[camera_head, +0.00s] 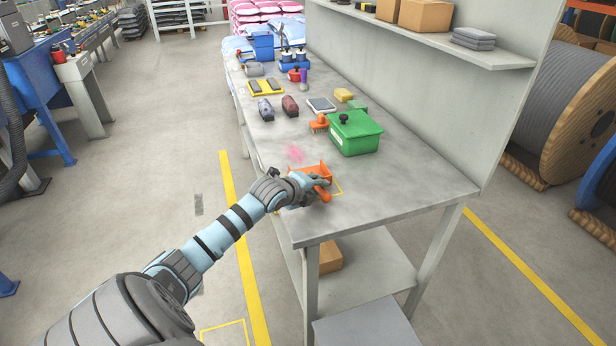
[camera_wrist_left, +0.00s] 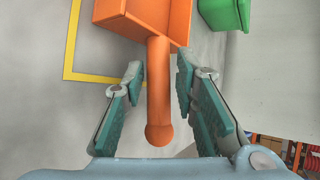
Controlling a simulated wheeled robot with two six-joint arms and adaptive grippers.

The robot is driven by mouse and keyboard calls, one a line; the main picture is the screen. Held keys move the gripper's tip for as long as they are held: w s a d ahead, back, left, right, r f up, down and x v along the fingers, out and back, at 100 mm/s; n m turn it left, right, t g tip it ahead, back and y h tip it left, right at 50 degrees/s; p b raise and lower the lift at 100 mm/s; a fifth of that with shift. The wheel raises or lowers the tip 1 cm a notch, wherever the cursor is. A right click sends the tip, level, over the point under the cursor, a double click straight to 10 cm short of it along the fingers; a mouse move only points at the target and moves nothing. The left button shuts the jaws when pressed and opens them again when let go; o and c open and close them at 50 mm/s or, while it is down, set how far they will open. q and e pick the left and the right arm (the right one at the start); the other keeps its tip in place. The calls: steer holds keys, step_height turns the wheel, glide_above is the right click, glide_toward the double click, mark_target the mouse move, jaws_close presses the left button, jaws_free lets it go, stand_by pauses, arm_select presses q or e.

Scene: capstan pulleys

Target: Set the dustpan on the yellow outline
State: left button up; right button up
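The orange dustpan (camera_head: 311,171) rests on or just above the worktable near its front edge, over part of the yellow outline (camera_head: 339,191). In the left wrist view the dustpan (camera_wrist_left: 142,18) is at the top and its round handle (camera_wrist_left: 158,95) points toward me. The yellow outline (camera_wrist_left: 68,62) shows to the left of the pan there. My left gripper (camera_head: 318,187) is at the handle; in the wrist view its fingers (camera_wrist_left: 159,72) are apart on both sides of the handle, with gaps visible. My right gripper is not in view.
A shelf panel lines the right side. The table's front right is clear.

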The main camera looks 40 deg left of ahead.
arm_select(q)
steer(key=p+v, duration=0.4)
steer(key=v, duration=0.7)
steer(key=shift+s, duration=0.15)
steer(key=shift+d, duration=0.1)
